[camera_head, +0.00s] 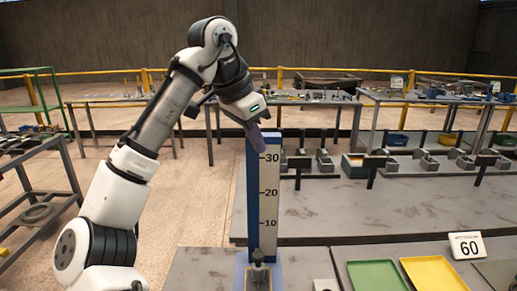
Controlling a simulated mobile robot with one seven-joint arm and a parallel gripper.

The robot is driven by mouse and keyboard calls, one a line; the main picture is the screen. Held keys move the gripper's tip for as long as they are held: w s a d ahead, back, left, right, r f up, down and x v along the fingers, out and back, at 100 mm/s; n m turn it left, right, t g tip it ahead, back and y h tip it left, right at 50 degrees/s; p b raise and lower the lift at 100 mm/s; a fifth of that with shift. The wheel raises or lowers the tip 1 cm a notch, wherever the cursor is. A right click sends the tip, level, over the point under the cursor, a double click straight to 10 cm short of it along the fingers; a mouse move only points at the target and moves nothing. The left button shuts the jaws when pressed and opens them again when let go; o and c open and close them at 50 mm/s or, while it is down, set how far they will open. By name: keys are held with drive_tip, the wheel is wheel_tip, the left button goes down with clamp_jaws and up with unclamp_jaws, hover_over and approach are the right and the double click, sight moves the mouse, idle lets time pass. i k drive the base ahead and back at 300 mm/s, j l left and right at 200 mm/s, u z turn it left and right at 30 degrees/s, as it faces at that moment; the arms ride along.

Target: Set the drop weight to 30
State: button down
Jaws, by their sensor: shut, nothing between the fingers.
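A blue upright post (252,195) stands in the middle of the head view. Its white scale strip (269,207) is marked 10, 20 and 30 from bottom to top. My gripper (257,143) is at the top left of the post, pointing down, with its fingers shut and apparently empty. The fingertips overlap the post's top in the picture, a little above the 30 mark; I cannot tell whether they touch it. A small dark piece with a knob (258,272) sits at the post's foot; I cannot tell whether this is the drop weight.
A yellow tray (435,273) and a green tray (376,276) lie at the front right, beside a sign reading 60 (467,246). Several small metal fixtures line the bench behind the post. The grey bench top (360,210) right of the post is mostly clear.

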sight(257, 267)
drive_tip(key=k, duration=1)
